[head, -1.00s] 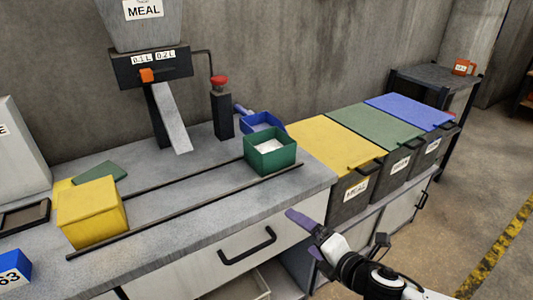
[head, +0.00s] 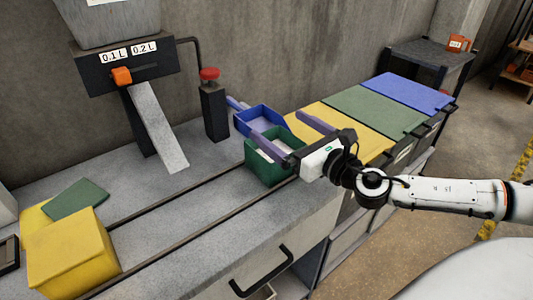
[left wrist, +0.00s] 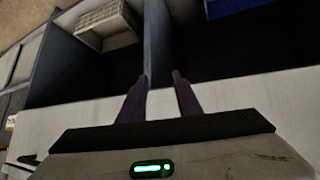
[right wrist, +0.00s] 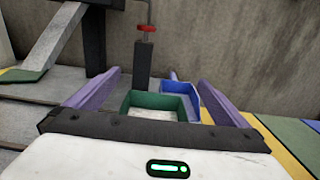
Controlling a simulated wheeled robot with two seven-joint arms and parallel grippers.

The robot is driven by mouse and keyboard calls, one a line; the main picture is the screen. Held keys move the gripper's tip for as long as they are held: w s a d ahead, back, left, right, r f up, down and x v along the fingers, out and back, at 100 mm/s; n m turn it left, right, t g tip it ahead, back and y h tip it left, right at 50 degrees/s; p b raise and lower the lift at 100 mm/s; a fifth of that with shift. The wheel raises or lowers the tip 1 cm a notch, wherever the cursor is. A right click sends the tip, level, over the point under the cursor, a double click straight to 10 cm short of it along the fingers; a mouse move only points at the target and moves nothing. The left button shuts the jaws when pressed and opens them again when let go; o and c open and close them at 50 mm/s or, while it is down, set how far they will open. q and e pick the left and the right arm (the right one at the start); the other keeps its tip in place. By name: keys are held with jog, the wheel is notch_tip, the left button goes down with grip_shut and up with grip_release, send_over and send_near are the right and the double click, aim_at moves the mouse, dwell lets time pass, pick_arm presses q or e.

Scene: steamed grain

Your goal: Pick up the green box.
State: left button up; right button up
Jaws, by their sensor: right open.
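The green box (head: 264,170) is an open-topped box with pale contents, standing on the grey counter near the rails. My right gripper (head: 278,124) is open above the box, with one finger over its opening and the other beyond its right side. In the right wrist view, the green box (right wrist: 126,104) shows low between the spread fingers (right wrist: 158,78), its lower part hidden by the gripper body. Nothing is gripped. My left gripper (left wrist: 160,76) is out of the head view; its fingers are apart and empty, facing the shelves below the counter.
A blue scoop-like container (head: 262,119) stands right behind the green box. The red-topped post (head: 214,110) and dispenser chute (head: 160,130) are to its left. Yellow (head: 330,118), green and blue bin lids lie to the right. A yellow box (head: 70,255) sits at the front left.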

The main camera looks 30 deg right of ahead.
jog(key=f, duration=0.2)
jog(key=f+b, duration=0.1)
jog(key=f, duration=0.2)
jog(key=f+b, duration=0.1)
jog(key=f, duration=0.1)
jog(key=shift+s+f, duration=0.2)
jog(key=shift+s, duration=0.15)
jog(key=shift+w+r, duration=0.45)
jog(key=shift+w, duration=0.1)
jog(key=shift+w+f+p, duration=0.1)
jog(key=shift+w+p, duration=0.2)
jog(key=shift+w, duration=0.05)
jog(key=w, duration=0.5)
jog(key=shift+a+p, duration=0.25)
jog(key=shift+p, duration=0.1)
jog(key=shift+w, duration=0.35)
pick_arm(q)
jog(key=shift+s+d+f, duration=0.1)
jog(key=shift+s+f, duration=0.4)
